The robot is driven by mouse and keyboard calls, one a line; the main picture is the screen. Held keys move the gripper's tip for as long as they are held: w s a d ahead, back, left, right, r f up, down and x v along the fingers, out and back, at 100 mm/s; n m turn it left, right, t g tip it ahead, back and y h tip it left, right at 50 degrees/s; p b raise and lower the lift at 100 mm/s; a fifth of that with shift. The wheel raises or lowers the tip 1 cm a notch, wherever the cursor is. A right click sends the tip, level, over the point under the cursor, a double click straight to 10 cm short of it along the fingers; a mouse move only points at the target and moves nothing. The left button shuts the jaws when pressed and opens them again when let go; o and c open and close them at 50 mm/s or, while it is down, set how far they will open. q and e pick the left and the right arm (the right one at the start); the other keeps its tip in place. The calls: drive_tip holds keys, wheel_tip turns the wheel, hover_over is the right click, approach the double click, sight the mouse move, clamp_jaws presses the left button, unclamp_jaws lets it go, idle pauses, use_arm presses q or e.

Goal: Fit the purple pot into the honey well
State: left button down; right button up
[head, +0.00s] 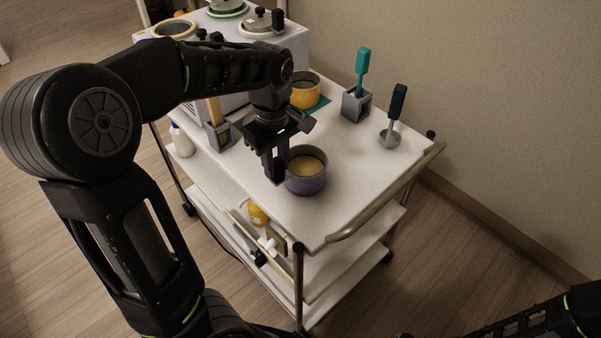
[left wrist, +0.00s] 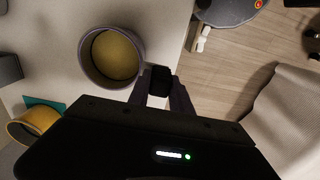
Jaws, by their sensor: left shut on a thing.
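The purple pot (head: 307,182) stands upright on the white cart top near its front edge, with yellowish wax inside. The pot also shows in the left wrist view (left wrist: 84,66). My left gripper (head: 274,168) points down at the pot's left side and is shut on its dark handle (left wrist: 159,80). The wax warmer (head: 290,45) stands at the back of the cart, partly behind my left arm. A well with a honey-coloured ring (head: 154,30) shows on its top left and looks open. My right gripper is out of the picture.
A yellow pot (head: 305,93) stands on a teal mat (head: 322,104) beside the warmer. A grey holder with a teal spatula (head: 362,62) and a dark-handled tool (head: 397,101) stand at right. Another holder (head: 217,136) and a white bottle (head: 181,141) stand at left.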

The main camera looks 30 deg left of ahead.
use_arm(q)
drive_tip(key=shift+r+p, duration=0.45)
drive_tip(key=shift+r, duration=0.05)
idle(0.7)
drive_tip(key=shift+r+p, duration=1.5)
drive_tip(key=shift+r, duration=0.15)
